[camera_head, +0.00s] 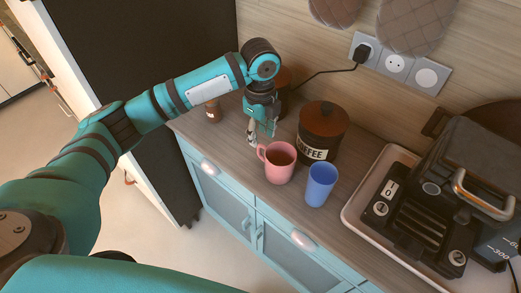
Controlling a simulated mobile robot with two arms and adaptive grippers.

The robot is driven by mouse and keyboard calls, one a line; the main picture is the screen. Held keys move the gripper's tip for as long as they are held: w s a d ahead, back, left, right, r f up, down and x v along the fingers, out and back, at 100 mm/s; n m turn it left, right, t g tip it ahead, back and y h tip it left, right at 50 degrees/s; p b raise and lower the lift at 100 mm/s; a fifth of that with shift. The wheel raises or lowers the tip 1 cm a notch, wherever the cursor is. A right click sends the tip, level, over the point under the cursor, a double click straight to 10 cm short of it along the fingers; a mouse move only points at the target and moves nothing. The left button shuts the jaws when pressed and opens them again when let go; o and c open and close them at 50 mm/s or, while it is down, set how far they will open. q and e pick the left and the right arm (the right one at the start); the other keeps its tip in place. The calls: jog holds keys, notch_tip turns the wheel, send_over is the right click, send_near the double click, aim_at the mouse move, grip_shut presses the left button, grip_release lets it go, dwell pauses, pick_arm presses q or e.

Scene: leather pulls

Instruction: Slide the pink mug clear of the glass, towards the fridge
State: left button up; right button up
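The pink mug (280,165) stands upright on the wooden counter, with dark contents and its handle on the left. The blue glass (321,184) stands just to the right of it and slightly nearer, with a narrow gap or light contact that I cannot separate. My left gripper (261,137) points down just behind and left of the mug, close to its handle. Its fingers are small here, and I cannot tell whether they are parted or touch the mug. The dark side of the fridge (140,60) is at the left. My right gripper is out of view.
A coffee canister (322,130) stands close behind the mug and glass. A small brown jar (213,110) stands at the counter's left end. A tray (352,212) with a black appliance (440,200) fills the right. Bare counter (225,140) lies left of the mug.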

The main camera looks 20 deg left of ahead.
aim_at(260, 156)
pick_arm(q)
notch_tip(260, 156, down, 5)
jog(key=shift+s+f+p, duration=0.1)
jog(key=shift+p, duration=0.2)
notch_tip(260, 156, down, 3)
jog(key=shift+f, duration=0.6)
grip_shut()
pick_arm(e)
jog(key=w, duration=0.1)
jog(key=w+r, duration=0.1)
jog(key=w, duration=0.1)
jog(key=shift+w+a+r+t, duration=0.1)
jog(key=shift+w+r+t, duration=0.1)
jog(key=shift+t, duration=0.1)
pick_arm(q)
jog(key=shift+a, duration=0.1)
